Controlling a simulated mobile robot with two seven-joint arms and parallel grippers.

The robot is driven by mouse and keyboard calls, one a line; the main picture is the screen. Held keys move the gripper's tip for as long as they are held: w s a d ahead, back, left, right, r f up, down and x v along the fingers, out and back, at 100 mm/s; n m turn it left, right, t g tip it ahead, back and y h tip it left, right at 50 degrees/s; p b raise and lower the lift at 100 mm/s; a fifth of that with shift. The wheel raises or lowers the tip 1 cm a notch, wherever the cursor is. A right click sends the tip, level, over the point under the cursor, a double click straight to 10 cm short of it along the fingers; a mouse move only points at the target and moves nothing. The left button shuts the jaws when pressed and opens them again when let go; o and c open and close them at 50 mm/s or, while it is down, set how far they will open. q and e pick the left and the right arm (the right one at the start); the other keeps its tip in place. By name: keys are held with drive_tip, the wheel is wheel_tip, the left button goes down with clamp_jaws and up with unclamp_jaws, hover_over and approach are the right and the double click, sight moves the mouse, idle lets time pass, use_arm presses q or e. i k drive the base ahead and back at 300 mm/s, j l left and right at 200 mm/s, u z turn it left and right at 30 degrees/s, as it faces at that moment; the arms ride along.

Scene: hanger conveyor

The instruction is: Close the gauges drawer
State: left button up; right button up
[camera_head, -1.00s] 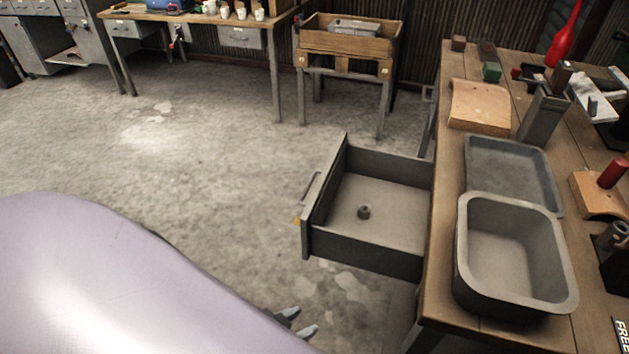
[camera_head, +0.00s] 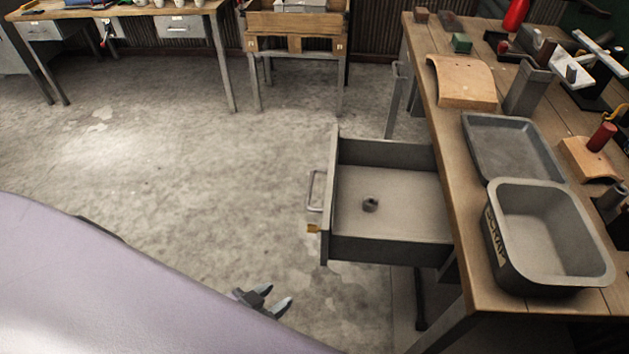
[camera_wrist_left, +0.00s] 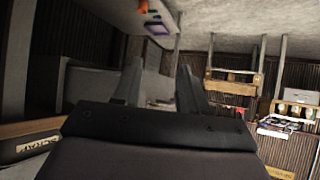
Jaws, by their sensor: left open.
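The gauges drawer (camera_head: 390,203) is a grey metal drawer pulled out from the left side of the wooden workbench. Its front panel, with a handle (camera_head: 315,190) and a small yellow tag, faces left. My right gripper is not seen.
The workbench (camera_head: 452,175) carries a grey tray (camera_head: 512,146), a scrap bin (camera_head: 550,235), a curved wooden block (camera_head: 463,82) and several tools. A wooden stand (camera_head: 293,48) and another bench (camera_head: 150,12) are at the back. The floor left of the drawer is clear.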

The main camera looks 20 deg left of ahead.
sight(384, 203)
drive_tip(key=i+j, duration=0.1)
drive_tip(key=j, duration=0.25)
drive_tip(key=i+j+u, duration=0.1)
drive_tip(key=j, duration=0.3)
drive_tip(key=i+j+z, duration=0.5)
drive_tip(key=z, duration=0.15)
